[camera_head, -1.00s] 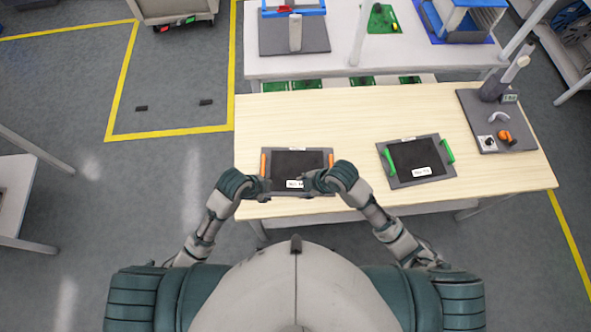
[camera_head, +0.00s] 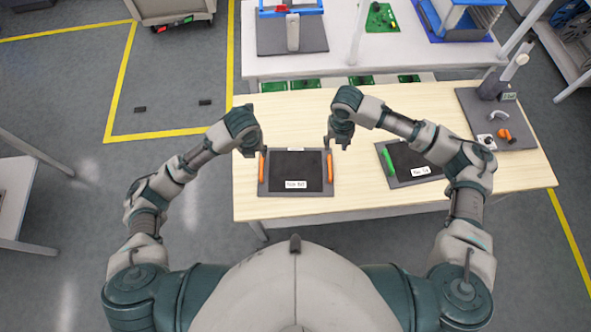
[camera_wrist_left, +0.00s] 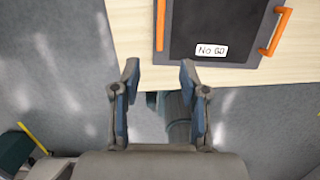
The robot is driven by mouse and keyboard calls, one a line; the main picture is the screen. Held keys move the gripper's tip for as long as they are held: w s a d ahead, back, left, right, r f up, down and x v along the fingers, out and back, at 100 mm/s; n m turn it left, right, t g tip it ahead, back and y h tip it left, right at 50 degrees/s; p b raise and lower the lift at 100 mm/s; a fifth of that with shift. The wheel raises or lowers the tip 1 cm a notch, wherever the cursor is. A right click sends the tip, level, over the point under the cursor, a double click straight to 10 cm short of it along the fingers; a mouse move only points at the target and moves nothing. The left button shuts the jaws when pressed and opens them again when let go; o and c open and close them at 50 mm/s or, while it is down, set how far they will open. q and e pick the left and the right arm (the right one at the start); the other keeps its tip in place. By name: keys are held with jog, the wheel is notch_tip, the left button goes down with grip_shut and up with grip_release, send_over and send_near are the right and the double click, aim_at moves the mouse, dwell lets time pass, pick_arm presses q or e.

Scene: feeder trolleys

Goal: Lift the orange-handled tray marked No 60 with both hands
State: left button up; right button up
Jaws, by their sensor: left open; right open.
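The dark grey tray (camera_head: 296,165) with two upright orange handles lies flat on the pale wooden table. Its white label (camera_head: 296,184) shows in the left wrist view (camera_wrist_left: 211,50) and looks like "No 60" or "No GO". My left gripper (camera_head: 257,146) is at the tray's far left corner, near the left handle (camera_head: 262,168). My right gripper (camera_head: 338,144) is open by the far right corner, near the right handle (camera_head: 329,168). Neither gripper holds a handle.
A green-handled tray (camera_head: 411,180) lies to the right, partly covered by my right forearm. A grey device base (camera_head: 487,105) stands at the table's right end. A white bench (camera_head: 345,55) with fixtures stands behind. The wooden table (camera_head: 300,118) is clear between the grippers.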

aim_at(261, 167)
pick_arm(q)
jog(key=w+f, duration=0.1)
jog(key=f, duration=1)
jog(key=w+f, duration=0.1)
jog(key=f, duration=0.5)
jog(key=shift+w, duration=0.3)
pick_arm(e)
notch_tip(261, 167, down, 17)
jog(key=shift+f, duration=0.2)
pick_arm(q)
grip_shut()
pick_arm(e)
grip_shut()
